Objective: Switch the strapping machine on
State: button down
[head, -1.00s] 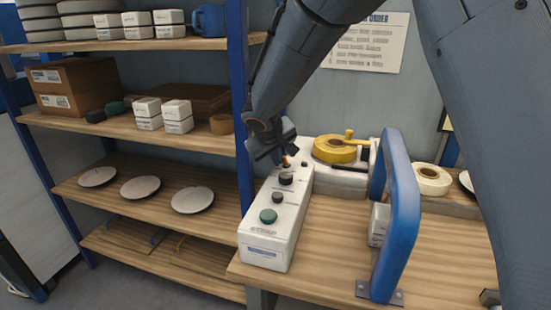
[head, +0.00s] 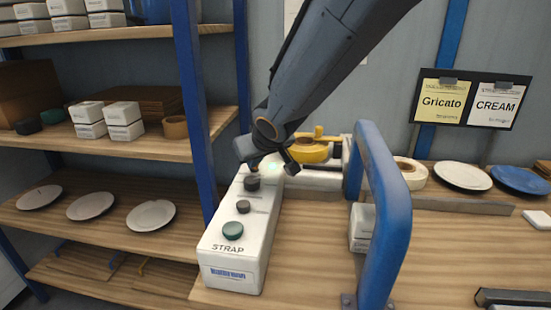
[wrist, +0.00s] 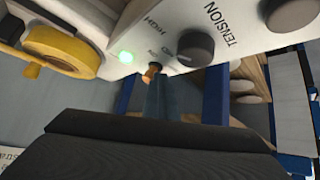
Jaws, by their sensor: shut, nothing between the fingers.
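In the wrist view the TENSION knob (wrist: 195,47) is close to a small orange-tipped switch (wrist: 151,70). A lamp (wrist: 128,57) beside the switch glows green, and its glow also shows in the head view (head: 273,168). My gripper (head: 257,164) is over the machine's far end. It is shut and empty, and its fingers (wrist: 162,90) are right at the switch; I cannot tell whether they touch it.
A blue upright frame (head: 385,215) stands on the bench to the right of the machine. A yellow tape roll (head: 312,152) is behind. A blue shelf post (head: 196,110) rises at the left, with plates and boxes on shelves. Bare bench lies in front of the frame.

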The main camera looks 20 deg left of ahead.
aim_at(235, 182)
jog(key=shift+s+a, duration=0.45)
jog(key=shift+a, duration=0.1)
jog(key=shift+w, duration=0.1)
jog(key=shift+a+f+b, duration=0.3)
jog(key=shift+a+b, duration=0.15)
jog(key=shift+b, duration=0.45)
jog(key=shift+a, duration=0.1)
jog(key=shift+s+a+r+b, duration=0.1)
jog(key=shift+s+a+b, duration=0.05)
jog(key=shift+s+b, duration=0.2)
jog(key=s+b, duration=0.1)
jog(key=s+a+b, duration=0.1)
jog(key=shift+s+a+r+b, duration=0.1)
jog(key=shift+s+r+b, duration=0.05)
jog(key=shift+s+b, duration=0.2)
jog(key=d+f+v, duration=0.1)
jog(key=d+v, duration=0.1)
jog(key=v, duration=0.8)
